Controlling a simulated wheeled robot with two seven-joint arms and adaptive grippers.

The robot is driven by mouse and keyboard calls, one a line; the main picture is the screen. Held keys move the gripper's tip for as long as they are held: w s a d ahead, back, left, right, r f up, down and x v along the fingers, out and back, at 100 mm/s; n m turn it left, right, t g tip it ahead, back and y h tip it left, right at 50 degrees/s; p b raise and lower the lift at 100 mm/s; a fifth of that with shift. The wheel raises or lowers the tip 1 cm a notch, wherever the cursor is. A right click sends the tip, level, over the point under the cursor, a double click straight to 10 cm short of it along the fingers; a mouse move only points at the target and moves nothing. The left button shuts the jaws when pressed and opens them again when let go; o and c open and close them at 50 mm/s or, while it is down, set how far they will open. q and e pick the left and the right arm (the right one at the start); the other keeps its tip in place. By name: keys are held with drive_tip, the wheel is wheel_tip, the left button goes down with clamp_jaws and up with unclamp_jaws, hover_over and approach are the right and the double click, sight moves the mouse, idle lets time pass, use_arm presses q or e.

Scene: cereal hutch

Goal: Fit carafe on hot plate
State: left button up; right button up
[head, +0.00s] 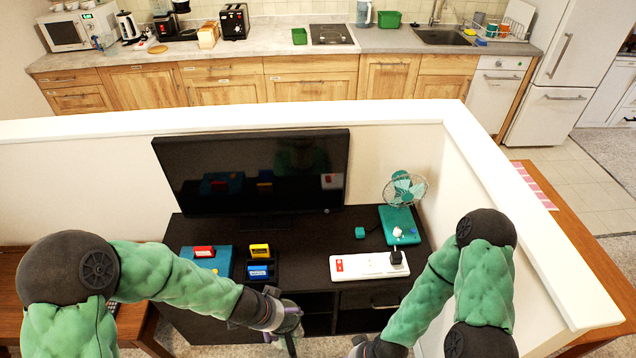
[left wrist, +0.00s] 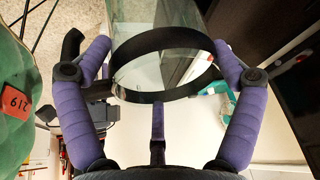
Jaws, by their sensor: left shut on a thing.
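A clear glass carafe (left wrist: 138,72) with a black band (left wrist: 160,39) around it fills the middle of the left wrist view. My left gripper (left wrist: 162,52) is shut on it, with a purple finger at each side. A dark curved piece (left wrist: 72,44) on the left looks like its handle. My right gripper (head: 365,347) is cut off by the bottom edge. A dark coffee maker (head: 166,22) stands on the far counter; its hot plate is not clear.
A dark cabinet (head: 300,260) holds a television (head: 255,178), a white power strip (head: 365,266), a teal fan (head: 404,190) and small coloured boxes. A low white-topped wall (head: 290,117) separates it from the kitchen counter (head: 275,50). The cabinet top has bare room in the middle.

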use_arm(q)
drive_tip(key=w+a+r+n+t+y, duration=0.1)
drive_tip(key=w+a+r+n+y, duration=0.2)
drive_tip(key=w+a+r+n, duration=0.2)
drive_tip(key=shift+w+a+r+n+t, duration=0.2)
drive_tip(key=shift+w+a+n+t, duration=0.1)
drive_tip(key=shift+w+a+n, duration=1.75)
use_arm(e)
drive_tip(key=shift+d+r, duration=0.2)
drive_tip(key=shift+r, duration=0.05)
use_arm(q)
drive_tip(key=shift+s+d+n, duration=0.35)
drive_tip(key=shift+s+d, duration=0.05)
drive_tip(key=shift+d, duration=0.2)
use_arm(e)
drive_tip(key=shift+w, duration=0.1)
